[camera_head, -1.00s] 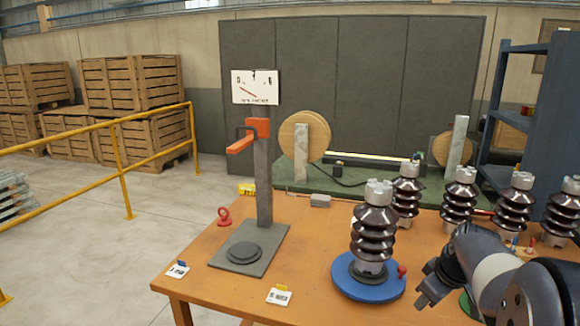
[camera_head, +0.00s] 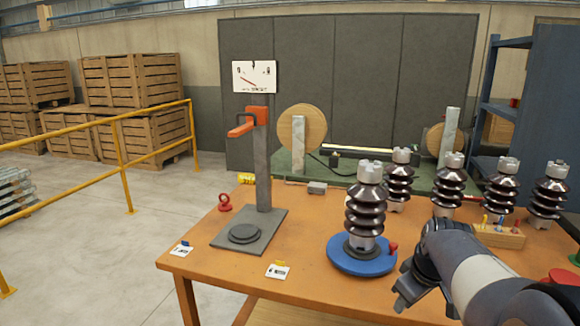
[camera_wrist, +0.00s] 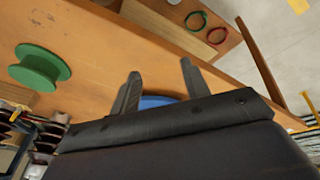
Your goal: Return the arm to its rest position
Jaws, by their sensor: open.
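My gripper (camera_head: 412,288) is at the lower right in the head view, over the front part of the orange table (camera_head: 310,268). In the wrist view its two fingers (camera_wrist: 158,92) stand apart with nothing between them. A blue round base (camera_head: 361,258) with a dark ribbed insulator (camera_head: 366,208) upright on it stands just left of my gripper. The blue base also shows past the fingers in the wrist view (camera_wrist: 158,101), partly hidden by my gripper. I cannot see a gap or contact between gripper and base clearly.
Several more insulators (camera_head: 448,186) stand behind my arm, near a wooden block with coloured tools (camera_head: 500,236). A grey stand with an orange lever (camera_head: 262,160) is at left. A green spool (camera_wrist: 40,68) and rings (camera_wrist: 206,26) show in the wrist view.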

